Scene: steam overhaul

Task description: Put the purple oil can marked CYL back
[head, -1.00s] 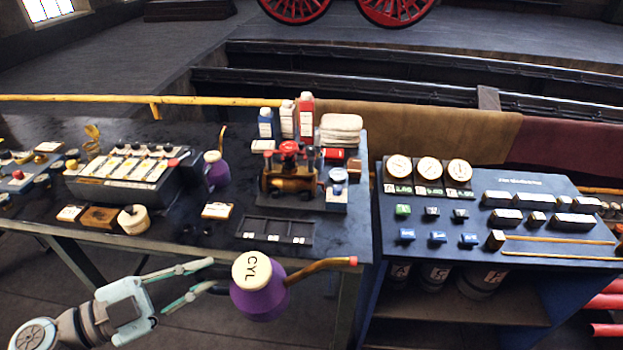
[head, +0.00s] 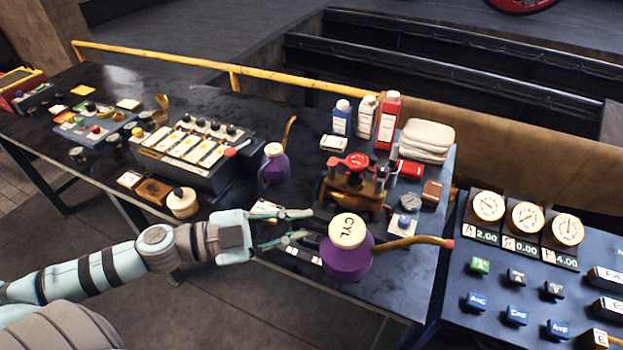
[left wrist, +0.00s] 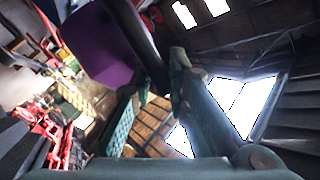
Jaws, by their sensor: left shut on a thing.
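The purple oil can (head: 346,262) has a cream lid marked CYL and a copper spout with a red tip pointing right. In the head view it is over the front right of the dark workbench (head: 330,300). My left gripper (head: 312,228) is shut on its left side, where the handle is. The can also fills the upper left of the left wrist view (left wrist: 100,45), close to the fingers (left wrist: 160,95). Whether its base touches the bench is hard to tell. A second purple can (head: 273,166) with a cream lid stands farther back. My right gripper is not in view.
A brass valve model with a red handwheel (head: 350,162) stands just behind the held can. Bottles (head: 388,120) and folded cloths (head: 425,142) are at the back. A blue gauge panel (head: 485,270) is to the right. A yellow rail (head: 180,62) runs behind the bench.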

